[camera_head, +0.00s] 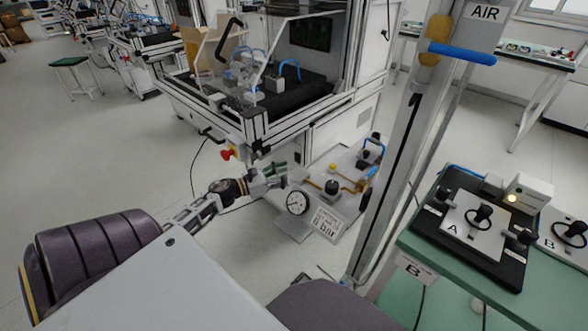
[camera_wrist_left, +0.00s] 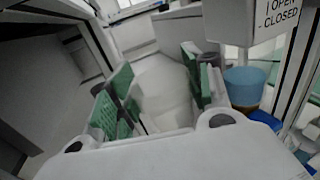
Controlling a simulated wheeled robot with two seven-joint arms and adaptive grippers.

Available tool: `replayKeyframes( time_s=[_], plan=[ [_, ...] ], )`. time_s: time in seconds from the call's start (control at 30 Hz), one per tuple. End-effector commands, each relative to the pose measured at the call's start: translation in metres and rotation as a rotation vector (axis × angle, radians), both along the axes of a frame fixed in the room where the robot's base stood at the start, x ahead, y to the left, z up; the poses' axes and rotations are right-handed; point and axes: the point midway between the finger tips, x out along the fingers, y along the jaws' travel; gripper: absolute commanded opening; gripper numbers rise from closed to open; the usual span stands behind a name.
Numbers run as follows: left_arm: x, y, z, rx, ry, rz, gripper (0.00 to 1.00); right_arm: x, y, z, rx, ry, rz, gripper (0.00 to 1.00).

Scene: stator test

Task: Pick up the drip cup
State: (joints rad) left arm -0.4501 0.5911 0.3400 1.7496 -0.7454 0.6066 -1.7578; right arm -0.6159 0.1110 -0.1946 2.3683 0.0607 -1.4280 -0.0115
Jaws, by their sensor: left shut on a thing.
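My left gripper (camera_head: 274,175) reaches in from the left, in front of the pneumatic panel. In the left wrist view its two green-padded fingers (camera_wrist_left: 153,90) stand apart, with a pale, see-through, blurred thing between them. I take this to be the drip cup (camera_wrist_left: 160,88), and the gripper is shut on it. Its outline is hard to make out. In the head view it is too small to tell from the fingers. My right gripper is not in view.
A blue see-through bowl (camera_wrist_left: 244,84) with a brownish lower part stands just right of the fingers, under an open/closed sign (camera_wrist_left: 277,17). The panel has a gauge (camera_head: 297,202). A post (camera_head: 400,150) and a green bench (camera_head: 480,285) stand to the right.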

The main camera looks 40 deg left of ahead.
Motion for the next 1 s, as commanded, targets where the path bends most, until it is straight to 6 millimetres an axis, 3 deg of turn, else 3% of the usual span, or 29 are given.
replayKeyframes(
  time_s=[0.4, 1.0],
  plan=[
    [-0.035, 0.016, 0.0, -0.001, 0.0, 0.0, 0.32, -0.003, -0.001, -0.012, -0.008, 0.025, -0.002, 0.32],
    [-0.038, 0.017, 0.0, 0.0, 0.0, 0.0, 0.32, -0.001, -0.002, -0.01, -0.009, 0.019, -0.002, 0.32]
  ],
)
